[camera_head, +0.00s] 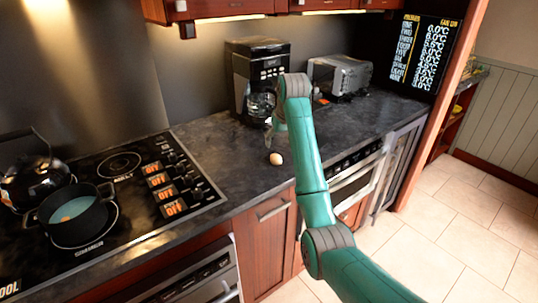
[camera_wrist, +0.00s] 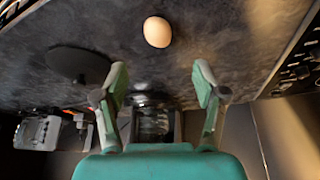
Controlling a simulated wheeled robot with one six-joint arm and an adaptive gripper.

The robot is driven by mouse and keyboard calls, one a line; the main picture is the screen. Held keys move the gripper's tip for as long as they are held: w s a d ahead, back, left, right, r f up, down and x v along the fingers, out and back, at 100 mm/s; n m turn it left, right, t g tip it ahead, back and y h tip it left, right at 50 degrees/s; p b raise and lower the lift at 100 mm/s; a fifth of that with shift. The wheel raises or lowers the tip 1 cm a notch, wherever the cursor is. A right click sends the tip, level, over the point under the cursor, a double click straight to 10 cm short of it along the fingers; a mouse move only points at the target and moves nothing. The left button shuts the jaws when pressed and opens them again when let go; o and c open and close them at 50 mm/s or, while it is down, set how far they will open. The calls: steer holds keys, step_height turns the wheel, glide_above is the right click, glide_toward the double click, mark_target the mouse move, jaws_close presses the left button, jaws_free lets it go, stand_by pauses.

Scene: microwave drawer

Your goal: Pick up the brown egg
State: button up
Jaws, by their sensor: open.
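The brown egg (camera_head: 276,158) lies on the dark countertop (camera_head: 225,175), near its front edge, to the right of the stove. In the wrist view the egg (camera_wrist: 157,32) is at the top middle, ahead of the fingers and apart from them. My gripper (camera_wrist: 161,82) is open and empty, with its two green fingers spread wide. In the head view my gripper (camera_head: 270,130) is partly hidden by my arm and hangs over the counter, a little behind the egg.
A black coffee maker (camera_head: 258,65) with a glass carafe (camera_head: 262,104) stands behind my gripper. A silver toaster (camera_head: 341,75) is to its right. The stove (camera_head: 110,190) holds a dark pot (camera_head: 75,212) and a kettle (camera_head: 38,178). Counter around the egg is clear.

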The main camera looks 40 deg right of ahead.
mark_target(277, 156)
steer(key=x, duration=0.5)
steer(key=shift+s+x, duration=0.2)
steer(key=shift+x, duration=2.65)
steer(key=c, duration=0.8)
